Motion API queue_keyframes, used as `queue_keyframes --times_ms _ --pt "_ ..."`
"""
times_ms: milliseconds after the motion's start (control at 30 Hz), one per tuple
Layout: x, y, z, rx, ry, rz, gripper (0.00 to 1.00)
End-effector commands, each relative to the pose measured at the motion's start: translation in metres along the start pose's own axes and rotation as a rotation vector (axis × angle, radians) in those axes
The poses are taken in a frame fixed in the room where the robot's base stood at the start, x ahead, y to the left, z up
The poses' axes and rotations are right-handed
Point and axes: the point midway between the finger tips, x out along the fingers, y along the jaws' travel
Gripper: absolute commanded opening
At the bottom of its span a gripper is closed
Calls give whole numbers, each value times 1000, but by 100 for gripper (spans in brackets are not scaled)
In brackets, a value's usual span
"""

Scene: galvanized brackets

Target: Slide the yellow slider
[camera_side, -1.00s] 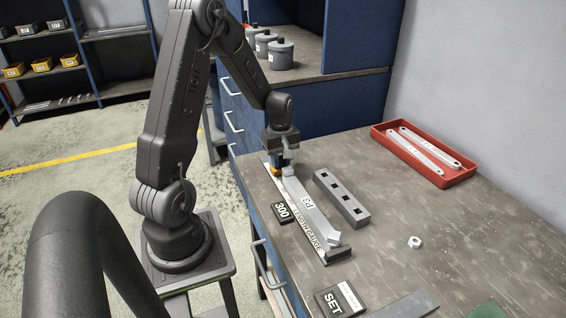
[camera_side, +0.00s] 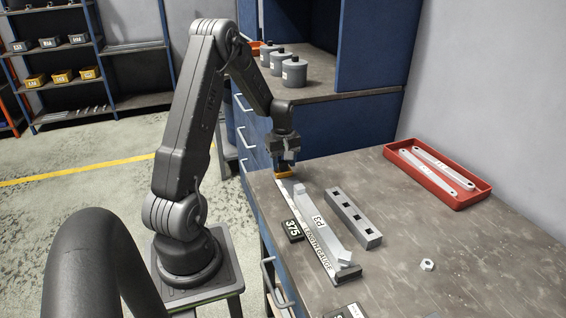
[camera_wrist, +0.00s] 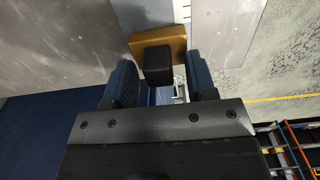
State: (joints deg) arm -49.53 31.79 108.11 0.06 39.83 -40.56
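The yellow slider (camera_side: 284,174) sits at the far end of the rail of the length gauge (camera_side: 321,249). Its black knob (camera_wrist: 157,66) stands between the blue finger pads of my gripper (camera_wrist: 162,82) in the wrist view, with a gap showing beside it, wider on the right. My gripper (camera_side: 286,158) is down over the slider in the side view and looks open. The galvanized bracket marked P3 (camera_side: 323,224) lies along the gauge, its near end by the dark end stop (camera_side: 347,274). The slider is apart from the bracket's far end. The gauge display (camera_side: 292,230) reads 375.
A grey block with square holes (camera_side: 354,218) lies right of the gauge. A red tray (camera_side: 437,176) with long metal parts is at the back right. A nut (camera_side: 427,265) lies on the bench. Grey canisters (camera_side: 293,72) stand on the far counter. The right bench area is mostly clear.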

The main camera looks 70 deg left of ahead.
Motion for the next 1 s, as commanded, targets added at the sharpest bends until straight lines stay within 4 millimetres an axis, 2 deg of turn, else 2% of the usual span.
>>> queue_keyframes --times_ms 233,367,800,1000 --pt "-1 0 1 0 -2 -1 51" --pt "-12 0 1 1 0 1 51" --pt "-104 0 0 0 2 2 51" --pt "-130 0 0 0 0 0 51"
